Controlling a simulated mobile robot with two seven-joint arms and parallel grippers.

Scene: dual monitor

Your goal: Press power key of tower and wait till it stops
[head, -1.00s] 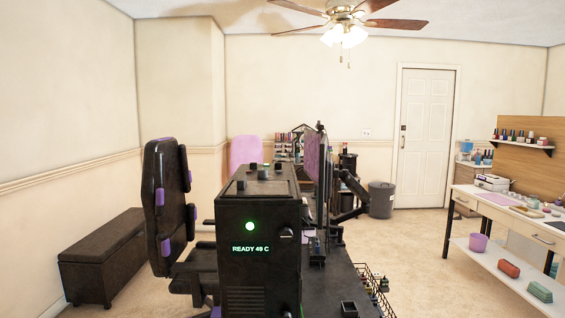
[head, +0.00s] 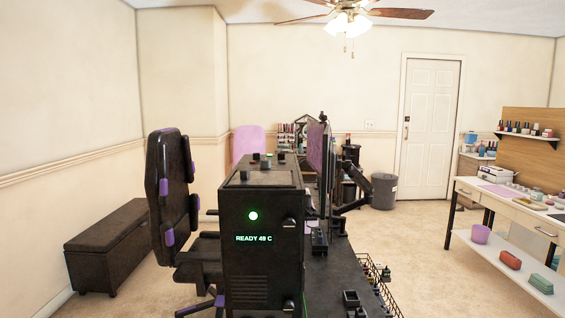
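The black tower (head: 262,265) stands upright on the dark desk, close in front of me at the middle of the head view. A round green light (head: 253,216), which looks like the power key, glows on its front face. Below it a green display (head: 254,238) reads "READY" with a temperature that looks like 49 C. Dark knobs sit on the tower's top and along its right edge. Neither of my grippers is in view.
A black and purple office chair (head: 166,190) stands left of the tower, with a dark bench (head: 110,245) behind it. Monitors (head: 318,150) stand behind the tower. A wire basket (head: 378,285) hangs at the desk's right edge. Open floor lies between desk and white table (head: 500,197).

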